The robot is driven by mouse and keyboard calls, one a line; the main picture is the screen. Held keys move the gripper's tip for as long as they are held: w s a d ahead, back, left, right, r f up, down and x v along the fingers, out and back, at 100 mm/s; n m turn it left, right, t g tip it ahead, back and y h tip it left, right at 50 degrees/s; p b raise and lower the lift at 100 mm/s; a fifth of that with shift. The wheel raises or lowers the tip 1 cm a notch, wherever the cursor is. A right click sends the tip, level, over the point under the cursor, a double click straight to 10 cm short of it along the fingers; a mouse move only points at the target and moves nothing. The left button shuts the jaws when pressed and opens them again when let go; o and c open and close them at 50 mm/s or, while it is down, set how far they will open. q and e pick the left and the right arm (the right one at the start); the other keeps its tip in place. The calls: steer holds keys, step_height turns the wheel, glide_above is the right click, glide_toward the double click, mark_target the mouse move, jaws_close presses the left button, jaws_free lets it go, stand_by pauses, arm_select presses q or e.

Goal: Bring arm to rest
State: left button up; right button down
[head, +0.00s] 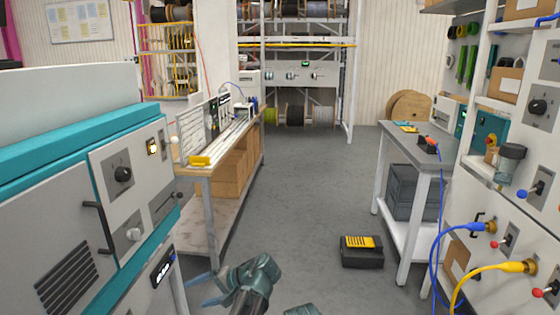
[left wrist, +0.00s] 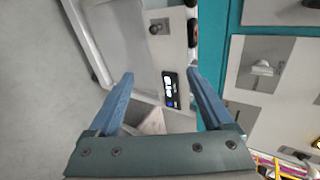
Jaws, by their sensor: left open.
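My left gripper (head: 196,289) shows at the bottom of the head view, left of centre, with its blue fingers spread and pointing left. In the left wrist view the same gripper (left wrist: 160,74) has its two blue fingers wide apart with nothing between them. Beyond the fingers is the pale and teal front of a machine with a small lit display (left wrist: 170,88). A small dark green piece at the bottom edge of the head view looks like part of my right arm; its fingers do not show.
A grey and teal machine (head: 60,235) stands close on the left. A wooden-topped bench (head: 207,170) stands behind it. A black and yellow case (head: 361,252) lies on the floor near the grey side table (head: 400,147). A panel with blue and yellow cables (head: 495,267) is at right.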

arm_select(q)
steer(key=s+d+f+m+g+h, duration=0.1)
steer(key=s+d+f+h, duration=0.4)
steer(key=s+d, duration=0.35)
steer(key=s+d+f+m+g+h, duration=0.1)
steer(key=s+d+f+h, duration=0.4)
steer(key=s+d, duration=0.35)
step_height(320, 180, up, 14)
steer(key=s+p, duration=0.1)
steer(key=p, duration=1.3)
steer(key=shift+d, duration=0.2)
